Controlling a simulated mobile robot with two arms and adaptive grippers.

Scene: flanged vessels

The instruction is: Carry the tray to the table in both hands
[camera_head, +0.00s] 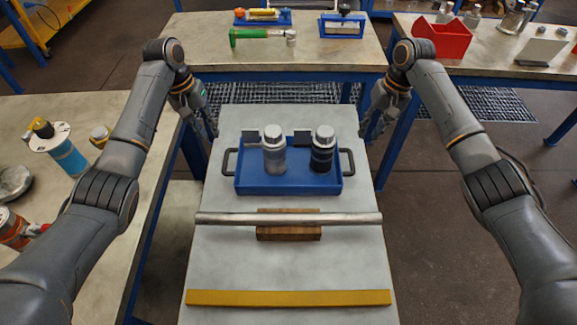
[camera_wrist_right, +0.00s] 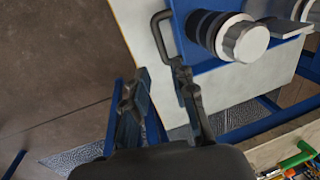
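The blue tray (camera_head: 250,187) stands on a narrow grey table and has a dark handle at each end. It carries two flanged vessels, one silver-grey (camera_head: 274,158) and one black with a silver cap (camera_head: 322,158). Each has a dark flat plate beside it. My left gripper (camera_head: 207,128) is open, empty, beyond and left of the tray's left handle (camera_head: 230,163). My right gripper (camera_head: 371,128) is open, beyond and right of the right handle (camera_head: 347,162). In the right wrist view, the right gripper's (camera_wrist_right: 162,85) spread fingers are close to that handle (camera_wrist_right: 163,40); contact is unclear.
A metal bar (camera_head: 220,218) lies across a wooden block (camera_head: 289,233) in front of the tray, with a yellow strip (camera_head: 288,298) nearer. A table (camera_head: 330,60) behind holds tools; a bench (camera_head: 110,200) is at left. A red bin (camera_head: 442,38) stands back right.

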